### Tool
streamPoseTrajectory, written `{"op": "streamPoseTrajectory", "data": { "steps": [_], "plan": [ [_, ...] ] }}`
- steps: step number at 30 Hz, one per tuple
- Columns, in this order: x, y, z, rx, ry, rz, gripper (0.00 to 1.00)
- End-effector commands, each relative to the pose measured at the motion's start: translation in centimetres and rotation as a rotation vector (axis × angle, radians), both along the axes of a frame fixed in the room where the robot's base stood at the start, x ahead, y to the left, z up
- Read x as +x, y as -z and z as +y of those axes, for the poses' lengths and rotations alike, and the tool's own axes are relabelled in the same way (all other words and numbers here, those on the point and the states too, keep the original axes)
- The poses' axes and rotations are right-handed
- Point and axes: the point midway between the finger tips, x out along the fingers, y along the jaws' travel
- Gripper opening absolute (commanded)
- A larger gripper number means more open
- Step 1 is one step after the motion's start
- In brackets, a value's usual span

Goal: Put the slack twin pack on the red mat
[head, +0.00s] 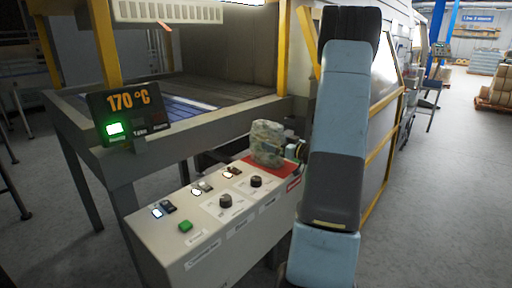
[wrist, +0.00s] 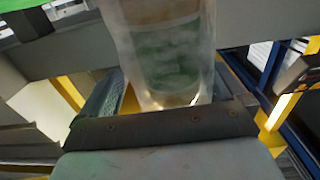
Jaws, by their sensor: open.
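The twin pack (head: 268,143), a clear-wrapped pack with greenish contents, stands roughly upright on the red mat (head: 287,168) at the far end of the control panel in the head view. In the wrist view the pack (wrist: 168,55) fills the upper middle, its lower end between the fingers. My gripper (head: 296,150) is just right of the pack in the head view, mostly hidden behind my arm. It also shows in the wrist view (wrist: 170,80), open around the pack; whether a finger touches it I cannot tell. The mat is not discernible in the wrist view.
The panel (head: 215,240) carries knobs, switches and a green button (head: 186,226) in front of the mat. A 170 °C display (head: 130,112) and the machine's conveyor frame stand behind left. Yellow guard posts (head: 284,50) rise behind. Open floor lies at right.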

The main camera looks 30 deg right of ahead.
Motion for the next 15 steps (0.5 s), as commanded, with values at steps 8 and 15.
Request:
{"op": "streamPoseTrajectory", "data": {
  "steps": [8, 15],
  "plan": [
    [-2.9, -0.2, -0.3, 0.0, -0.013, -0.003, 0.97],
    [-7.5, -0.2, -1.4, 0.001, -0.023, -0.005, 0.97]
  ]
}}
